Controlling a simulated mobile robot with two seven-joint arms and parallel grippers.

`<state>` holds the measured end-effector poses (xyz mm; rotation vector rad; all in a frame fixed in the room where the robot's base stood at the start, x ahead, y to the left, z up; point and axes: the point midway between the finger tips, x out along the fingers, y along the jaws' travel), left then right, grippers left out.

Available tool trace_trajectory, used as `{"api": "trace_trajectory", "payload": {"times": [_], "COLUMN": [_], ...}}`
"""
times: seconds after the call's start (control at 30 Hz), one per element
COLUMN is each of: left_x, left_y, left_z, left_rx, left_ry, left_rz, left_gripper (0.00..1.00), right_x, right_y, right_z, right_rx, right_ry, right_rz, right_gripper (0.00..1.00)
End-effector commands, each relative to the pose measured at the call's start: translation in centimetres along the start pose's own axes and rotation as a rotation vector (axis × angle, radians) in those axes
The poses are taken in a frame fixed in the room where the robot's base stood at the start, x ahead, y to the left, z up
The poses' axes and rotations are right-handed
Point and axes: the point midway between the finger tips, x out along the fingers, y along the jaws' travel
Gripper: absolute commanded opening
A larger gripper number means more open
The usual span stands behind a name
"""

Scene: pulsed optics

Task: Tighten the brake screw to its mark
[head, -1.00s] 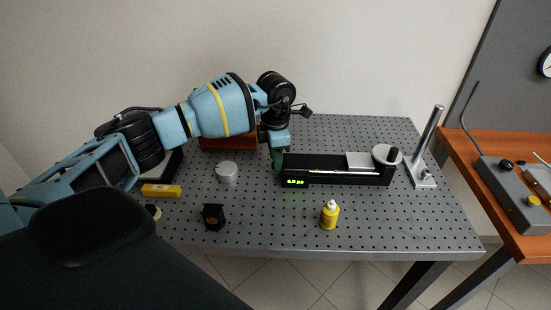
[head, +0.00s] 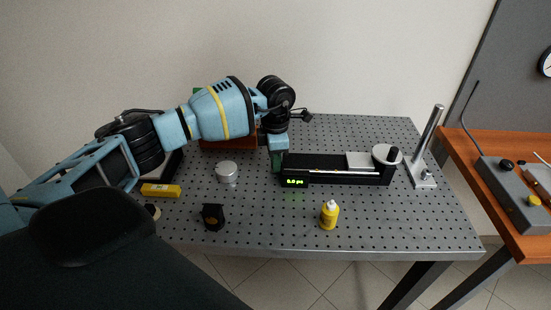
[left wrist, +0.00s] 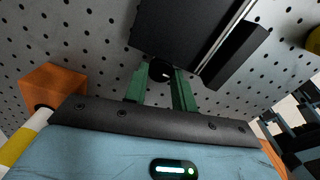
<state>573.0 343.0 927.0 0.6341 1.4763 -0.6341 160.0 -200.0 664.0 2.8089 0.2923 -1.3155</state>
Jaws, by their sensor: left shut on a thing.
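The delay stage (head: 330,172) is a long black rail on the perforated table, with a lit green display (head: 295,182) at its left end. My left gripper (left wrist: 161,76) is at that left end, its green fingers on either side of the brake screw (left wrist: 160,69), a small round black knob with a small pale mark on its face. The gripper is shut on the knob. In the head view my left gripper (head: 279,164) hides the screw. I cannot tell how the pale mark lines up with anything. My right gripper is not in view.
A silver plate and round handwheel (head: 387,155) sit on the stage's right part. A steel post (head: 428,145) stands beyond it. A yellow bottle (head: 330,214), a black mount (head: 213,216), a grey cylinder (head: 227,170) and a yellow block (head: 161,190) stand on the table.

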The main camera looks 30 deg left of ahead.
Motion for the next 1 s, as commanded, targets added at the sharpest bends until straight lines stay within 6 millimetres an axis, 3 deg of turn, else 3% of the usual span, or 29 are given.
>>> {"api": "trace_trajectory", "payload": {"times": [0.6,1.0], "left_x": [0.1,0.0], "left_y": [0.2,0.2], "left_z": [0.0,0.1], "left_rx": [0.396,0.500], "left_ry": [0.000,-0.001], "left_rz": [0.001,0.000], "left_gripper": [0.04,0.04], "right_x": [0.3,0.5], "right_y": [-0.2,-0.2], "right_z": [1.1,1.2], "right_rx": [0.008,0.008], "right_ry": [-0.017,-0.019], "right_rz": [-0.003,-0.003], "right_gripper": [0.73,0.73]}}
